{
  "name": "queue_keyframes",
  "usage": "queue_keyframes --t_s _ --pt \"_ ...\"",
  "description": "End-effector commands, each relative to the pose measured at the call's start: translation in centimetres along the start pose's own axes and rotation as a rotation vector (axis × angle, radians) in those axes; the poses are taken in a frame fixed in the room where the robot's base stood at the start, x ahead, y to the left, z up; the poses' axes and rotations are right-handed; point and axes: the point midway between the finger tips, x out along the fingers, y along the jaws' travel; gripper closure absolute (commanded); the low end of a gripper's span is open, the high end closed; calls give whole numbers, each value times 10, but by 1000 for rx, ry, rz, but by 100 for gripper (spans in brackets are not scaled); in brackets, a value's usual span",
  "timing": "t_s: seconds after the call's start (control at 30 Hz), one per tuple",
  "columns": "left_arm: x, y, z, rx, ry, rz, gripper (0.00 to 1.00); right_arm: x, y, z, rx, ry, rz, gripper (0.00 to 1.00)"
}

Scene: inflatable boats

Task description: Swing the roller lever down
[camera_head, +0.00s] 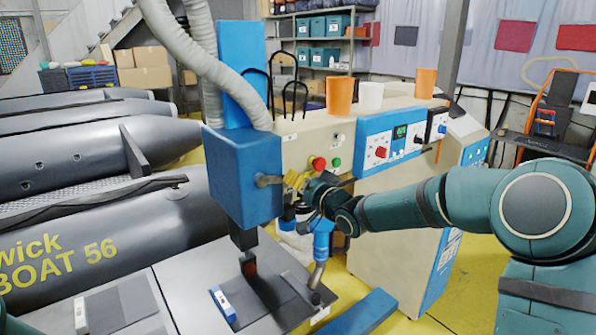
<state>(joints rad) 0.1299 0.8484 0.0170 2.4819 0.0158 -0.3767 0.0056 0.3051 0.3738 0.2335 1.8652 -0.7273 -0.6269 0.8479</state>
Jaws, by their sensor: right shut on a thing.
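The roller lever (268,180) is a short grey metal arm on the right face of the blue machine head (243,178). It points right, roughly level, toward a yellow part at my right gripper (297,183). My right gripper is shut on the lever's end, and its dark fingers partly hide that end. My right arm reaches in from the right side. My left gripper is not in view; only a small teal piece of my body shows at the lower left corner.
A grey work table (190,285) lies below the head, with a small blue and white item (223,304) on it. A control cabinet with red and green buttons (318,163) stands behind my gripper. Grey inflatable boats (90,235) fill the left.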

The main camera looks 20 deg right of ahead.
Motion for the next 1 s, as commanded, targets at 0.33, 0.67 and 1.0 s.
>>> queue_keyframes --t_s 0.33,0.67,1.0 --pt "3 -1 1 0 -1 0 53 0 10 23 253 -2 5 100" --pt "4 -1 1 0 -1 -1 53 0 11 32 364 -1 4 100" --pt "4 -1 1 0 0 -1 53 0 10 33 380 -1 3 100"
